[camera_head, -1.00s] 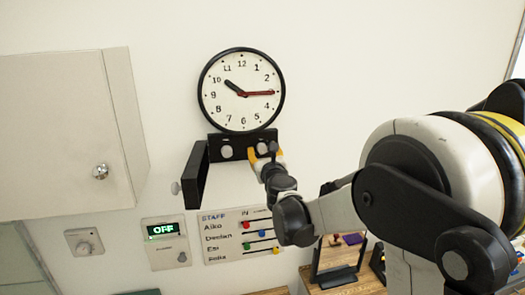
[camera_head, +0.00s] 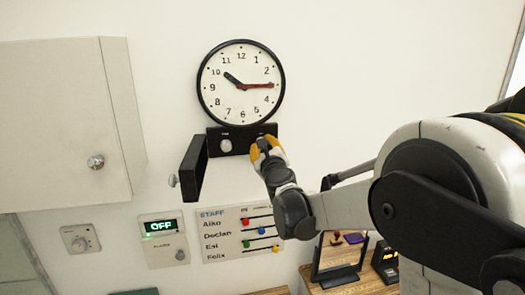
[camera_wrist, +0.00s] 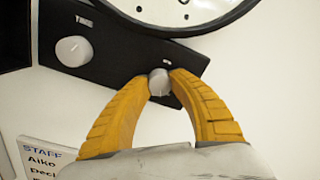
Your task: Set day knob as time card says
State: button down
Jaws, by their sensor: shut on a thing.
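A black panel (camera_head: 239,134) under the round wall clock (camera_head: 241,84) bears two light round knobs. The left knob (camera_head: 226,146) is free; it also shows in the wrist view (camera_wrist: 73,51). My gripper (camera_head: 264,145) has its yellow fingers around the right knob (camera_wrist: 159,82), touching it from both sides. In the head view the fingers mostly hide this knob. The small labels over the knobs are too blurred to read for sure, so I cannot tell by label which is the day knob. I cannot make out a time card.
A black flap (camera_head: 192,166) with a small knob sticks out left of the panel. A white cabinet (camera_head: 65,105) hangs at left. A wooden table lies at the bottom.

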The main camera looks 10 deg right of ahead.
jog(key=n+y+b, duration=0.1)
jog(key=n+b, duration=0.4)
jog(key=n, duration=0.8)
jog(key=shift+f, duration=0.1)
jog(key=shift+n, duration=0.4)
jog(key=c, duration=1.1)
grip_release()
jog(key=shift+s, duration=0.15)
jog(key=s, duration=1.1)
jog(key=shift+s+f, duration=0.25)
jog(key=shift+s, duration=0.1)
